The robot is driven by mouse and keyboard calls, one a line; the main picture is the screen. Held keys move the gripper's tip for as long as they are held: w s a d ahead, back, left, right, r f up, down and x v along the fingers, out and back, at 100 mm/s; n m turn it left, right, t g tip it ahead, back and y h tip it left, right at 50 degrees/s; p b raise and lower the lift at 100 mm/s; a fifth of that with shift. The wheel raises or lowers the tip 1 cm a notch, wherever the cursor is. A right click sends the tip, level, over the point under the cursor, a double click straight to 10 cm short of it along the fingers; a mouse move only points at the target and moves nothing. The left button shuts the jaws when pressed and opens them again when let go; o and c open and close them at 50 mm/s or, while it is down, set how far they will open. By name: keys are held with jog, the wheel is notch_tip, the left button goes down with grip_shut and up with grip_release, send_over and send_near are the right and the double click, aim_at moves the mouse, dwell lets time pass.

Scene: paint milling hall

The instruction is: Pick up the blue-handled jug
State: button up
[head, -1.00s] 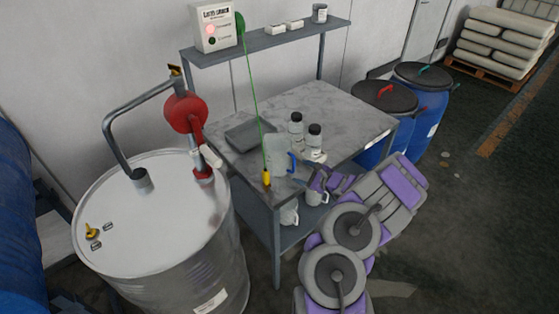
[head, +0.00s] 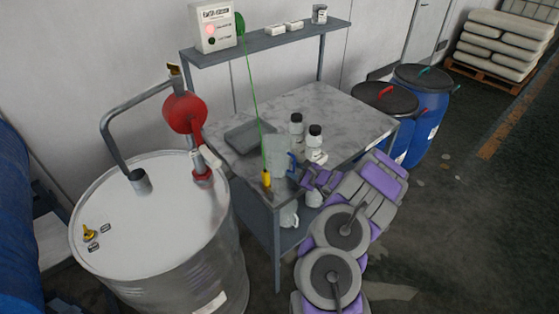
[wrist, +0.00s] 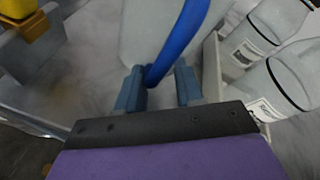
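The blue-handled jug (head: 277,152) is translucent white and stands upright at the table's near edge; its blue handle (head: 292,166) faces my gripper. In the wrist view the jug body (wrist: 160,30) fills the top middle, and the blue handle (wrist: 178,42) comes down between my fingers. My gripper (wrist: 160,85) is open, one finger on each side of the handle, with a gap showing to the right finger; the left finger looks very close to the handle, and I cannot tell if it touches. In the head view my gripper (head: 303,176) is just right of the jug.
Two dark-capped bottles (head: 315,136) stand right of the jug, by a white tray (wrist: 211,65). A yellow clamp (head: 267,180) on a green cable is close at its left. A grey tray (head: 252,136) lies behind. A steel drum (head: 150,220) stands left of the table (head: 345,115).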

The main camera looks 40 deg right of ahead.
grip_shut()
jog(key=shift+r, duration=0.1)
dwell(0.3)
